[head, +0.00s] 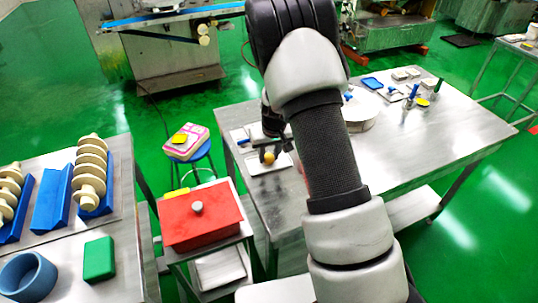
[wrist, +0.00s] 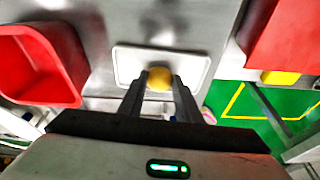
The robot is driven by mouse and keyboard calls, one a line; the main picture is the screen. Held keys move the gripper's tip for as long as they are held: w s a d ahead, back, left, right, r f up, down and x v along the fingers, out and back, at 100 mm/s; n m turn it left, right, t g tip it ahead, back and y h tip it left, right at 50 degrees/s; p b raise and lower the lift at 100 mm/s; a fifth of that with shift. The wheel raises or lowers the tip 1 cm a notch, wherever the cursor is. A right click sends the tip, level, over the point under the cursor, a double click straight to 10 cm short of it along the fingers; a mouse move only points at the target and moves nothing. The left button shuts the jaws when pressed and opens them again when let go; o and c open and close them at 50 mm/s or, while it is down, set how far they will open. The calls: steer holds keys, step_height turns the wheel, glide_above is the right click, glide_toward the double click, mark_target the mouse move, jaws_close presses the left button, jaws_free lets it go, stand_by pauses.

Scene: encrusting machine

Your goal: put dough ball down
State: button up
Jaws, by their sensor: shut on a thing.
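The dough ball (wrist: 160,77) is small, round and yellow-tan. My gripper (wrist: 160,88) is shut on it, with one finger on each side. In the wrist view the ball overlaps the near part of a white rectangular tray (wrist: 128,64) on the steel table. In the head view the ball (head: 269,158) shows just below my gripper (head: 271,146), over the tray (head: 262,168) near the table's left edge. I cannot tell whether the ball touches the tray.
A red bin (wrist: 40,65) stands left of the tray in the wrist view. A red lidded box (head: 200,217) sits on a lower stand left of the steel table (head: 430,150). A blue stool (head: 187,152) holds pink and yellow items. My arm hides part of the table.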

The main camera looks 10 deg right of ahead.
steer(key=shift+f, duration=0.1)
steer(key=shift+f+b, duration=0.15)
steer(key=shift+b, duration=0.15)
steer(key=o, duration=1.2)
steer(key=shift+c, duration=0.2)
